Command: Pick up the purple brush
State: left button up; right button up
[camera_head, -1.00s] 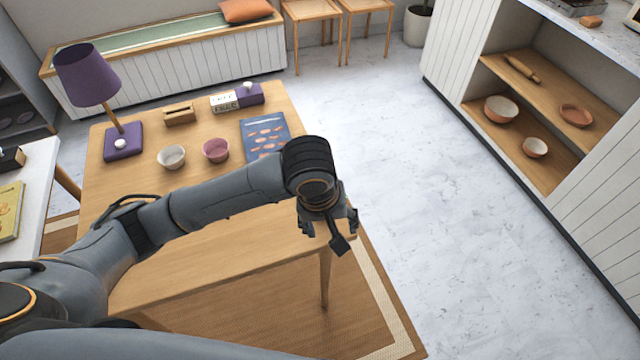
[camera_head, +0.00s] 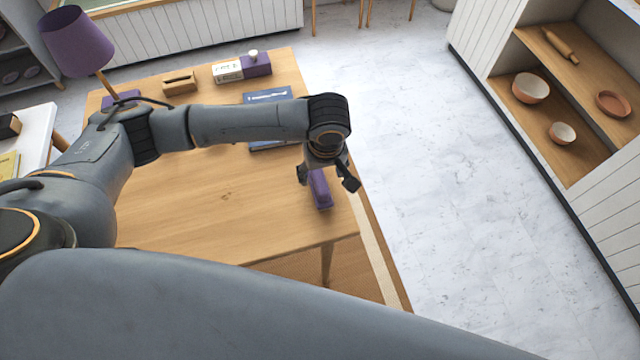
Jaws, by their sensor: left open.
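A purple block-like object, apparently the brush (camera_head: 319,190), lies on the wooden table (camera_head: 225,205) near its right edge. My left gripper (camera_head: 326,180) is over it, pointing down, with its fingers apart on either side of it. The gripper hides the brush's far end. I cannot tell whether the fingers touch it. My right gripper is not in view.
My left arm hides part of the tabletop. The table's front half is clear.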

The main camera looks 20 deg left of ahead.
aim_at(320, 180)
pick_arm(q)
jog(key=shift+s+a+f, duration=0.1)
jog(key=shift+a+f, duration=0.1)
jog(key=shift+f, duration=0.8)
notch_tip(320, 180, down, 2)
jog(key=shift+a+f, duration=0.15)
jog(key=shift+f, duration=0.05)
jog(key=shift+w+f, duration=0.2)
jog(key=shift+f, duration=0.05)
jog(key=shift+c, duration=0.4)
jog(key=c, duration=1.1)
jog(key=shift+c, duration=0.4)
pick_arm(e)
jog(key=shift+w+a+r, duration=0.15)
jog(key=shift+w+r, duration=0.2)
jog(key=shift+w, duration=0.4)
pick_arm(q)
jog(key=shift+r, duration=0.1)
